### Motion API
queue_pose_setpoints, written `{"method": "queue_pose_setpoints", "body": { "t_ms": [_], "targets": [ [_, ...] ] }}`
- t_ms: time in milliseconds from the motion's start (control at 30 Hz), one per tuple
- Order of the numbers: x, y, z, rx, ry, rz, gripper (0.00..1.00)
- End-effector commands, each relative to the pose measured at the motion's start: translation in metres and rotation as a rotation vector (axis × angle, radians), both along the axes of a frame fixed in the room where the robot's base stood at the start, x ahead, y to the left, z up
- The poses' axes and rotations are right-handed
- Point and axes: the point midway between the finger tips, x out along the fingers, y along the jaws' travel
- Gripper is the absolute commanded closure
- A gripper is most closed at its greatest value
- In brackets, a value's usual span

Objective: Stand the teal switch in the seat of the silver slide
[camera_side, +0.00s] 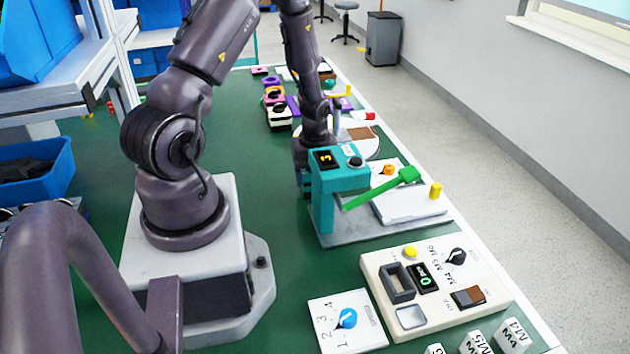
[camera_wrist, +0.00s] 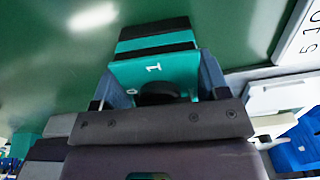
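In the wrist view, the teal switch (camera_wrist: 155,72) is a stack of teal and black layers with a black knob and the marks 0 and 1. The blue fingers of my gripper (camera_wrist: 162,82) lie against its two sides and look shut on it. In the side view, my gripper (camera_side: 303,180) is low behind the left post of a teal stand, mostly hidden, and the switch cannot be made out. I cannot clearly pick out the silver slide or its seat; a grey base plate (camera_side: 345,233) lies under the stand.
The teal stand (camera_side: 328,180) has a display reading 3 and a green lever (camera_side: 408,175) reaching right. A beige control panel (camera_side: 455,315) and a white dial plate (camera_side: 330,308) lie in front. Several coloured blocks (camera_side: 275,95) line the back. Green mat is bare beside my base.

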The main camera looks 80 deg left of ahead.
Motion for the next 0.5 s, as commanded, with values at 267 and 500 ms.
{"method": "queue_pose_setpoints", "body": {
  "t_ms": [267,500],
  "targets": [
    [0.000,0.000,0.001,0.001,-0.001,0.000,0.53],
    [0.001,0.001,0.015,0.002,-0.004,0.002,0.53]
  ]
}}
